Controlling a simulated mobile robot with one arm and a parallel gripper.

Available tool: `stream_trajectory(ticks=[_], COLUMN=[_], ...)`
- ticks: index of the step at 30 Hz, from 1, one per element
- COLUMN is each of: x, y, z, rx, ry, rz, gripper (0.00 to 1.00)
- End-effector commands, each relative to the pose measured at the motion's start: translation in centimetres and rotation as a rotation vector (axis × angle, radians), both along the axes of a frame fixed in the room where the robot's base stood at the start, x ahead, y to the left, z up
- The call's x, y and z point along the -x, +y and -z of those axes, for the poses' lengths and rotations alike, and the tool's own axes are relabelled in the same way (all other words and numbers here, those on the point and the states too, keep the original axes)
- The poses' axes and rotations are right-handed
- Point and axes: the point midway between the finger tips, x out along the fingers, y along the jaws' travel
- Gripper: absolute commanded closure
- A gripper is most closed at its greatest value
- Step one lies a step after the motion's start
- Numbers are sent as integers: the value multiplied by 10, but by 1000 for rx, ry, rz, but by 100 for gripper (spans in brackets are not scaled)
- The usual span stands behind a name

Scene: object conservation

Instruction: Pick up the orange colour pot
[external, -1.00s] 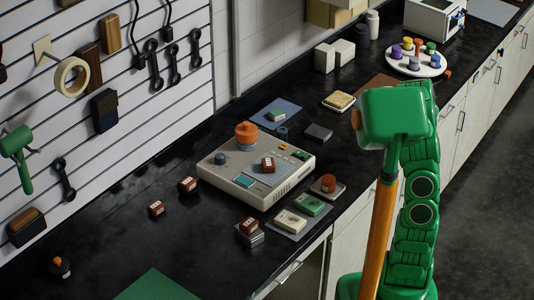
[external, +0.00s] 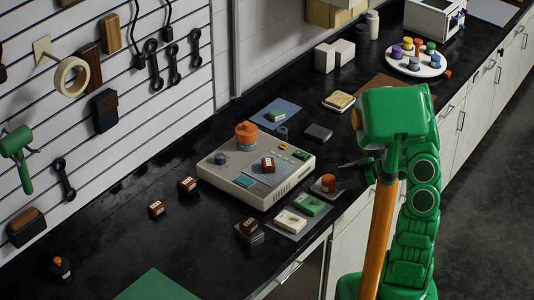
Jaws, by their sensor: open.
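Small colour pots stand on a round white plate (external: 415,67) at the back right, among them orange ones (external: 419,44). Another small orange-brown pot (external: 328,182) stands on a pale square tile near the counter's front edge. A larger orange knob-like piece (external: 246,133) sits on top of the beige device. Which of these the task means I cannot tell. My gripper (external: 349,172) is open, its dark fingers pointing left, close to the right of the pot on the tile. My arm hides part of the gripper, and I see nothing held.
The beige device (external: 221,178) stands left of my gripper on the black counter. Green and white blocks (external: 291,220) lie on a grey mat in front of it. A dark grey block (external: 318,132) and a bread-like block (external: 339,100) lie behind.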

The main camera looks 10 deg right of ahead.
Motion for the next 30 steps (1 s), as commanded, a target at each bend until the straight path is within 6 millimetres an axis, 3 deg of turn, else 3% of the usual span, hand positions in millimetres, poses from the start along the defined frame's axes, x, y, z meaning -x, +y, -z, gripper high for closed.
stream_trajectory(ticks=[19,30], x=[-12,-15], y=[46,52], z=[20,24], rx=[0,4], ry=[-1,-2], rz=[1,2], gripper=[19,19])
